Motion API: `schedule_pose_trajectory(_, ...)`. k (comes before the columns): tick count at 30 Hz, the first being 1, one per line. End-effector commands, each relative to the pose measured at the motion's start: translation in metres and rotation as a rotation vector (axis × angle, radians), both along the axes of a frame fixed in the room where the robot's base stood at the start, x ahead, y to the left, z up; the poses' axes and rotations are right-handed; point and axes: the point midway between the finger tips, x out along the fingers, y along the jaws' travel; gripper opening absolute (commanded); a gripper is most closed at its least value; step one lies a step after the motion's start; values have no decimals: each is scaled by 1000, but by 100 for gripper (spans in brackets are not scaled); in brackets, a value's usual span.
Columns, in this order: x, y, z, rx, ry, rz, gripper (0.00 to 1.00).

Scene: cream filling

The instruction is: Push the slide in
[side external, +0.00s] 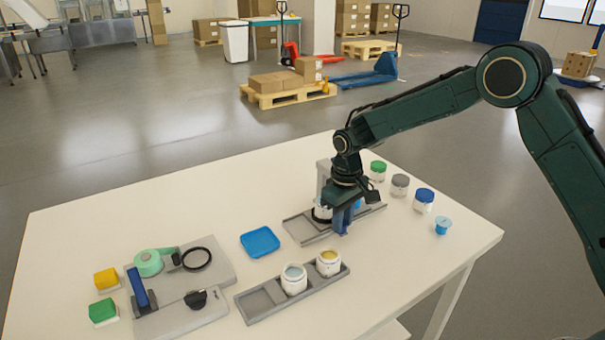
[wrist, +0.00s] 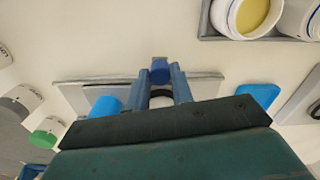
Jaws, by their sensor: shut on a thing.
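The filling station's grey rail base (side external: 300,232) lies at the far middle of the table, beneath my gripper; its edge also shows in the wrist view (wrist: 205,88). My gripper (side external: 342,224) points down at the front side of this base. In the wrist view its two blue fingers (wrist: 160,76) are shut on a blue round knob (wrist: 160,66), which appears to be the slide's handle. A dark ring (wrist: 161,96) shows behind the fingers. The rest of the slide is mostly hidden.
A grey tray (side external: 258,304) with two open jars (side external: 294,279) (side external: 328,262) stands in front. A blue square lid (side external: 260,242) lies left of the station. Several lidded jars stand at right, near a small blue cup (side external: 442,226). A grey fixture (side external: 215,265) is at left.

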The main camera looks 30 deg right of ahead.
Motion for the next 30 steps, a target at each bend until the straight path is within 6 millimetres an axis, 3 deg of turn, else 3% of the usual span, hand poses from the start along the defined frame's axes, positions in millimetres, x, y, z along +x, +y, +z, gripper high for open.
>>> schedule_pose_trajectory(8, 1, -2, 0, 1, -4, -1, 0)
schedule_pose_trajectory(9, 1, -2, 0, 0, -5, -1, 25)
schedule_pose_trajectory(12, 1, -2, 0, 1, -4, -1, 44)
schedule_pose_trajectory(23, 0, -2, 1, 1, -3, -1, 45)
schedule_pose_trajectory(30, 1, -2, 15, 1, -5, -1, 45)
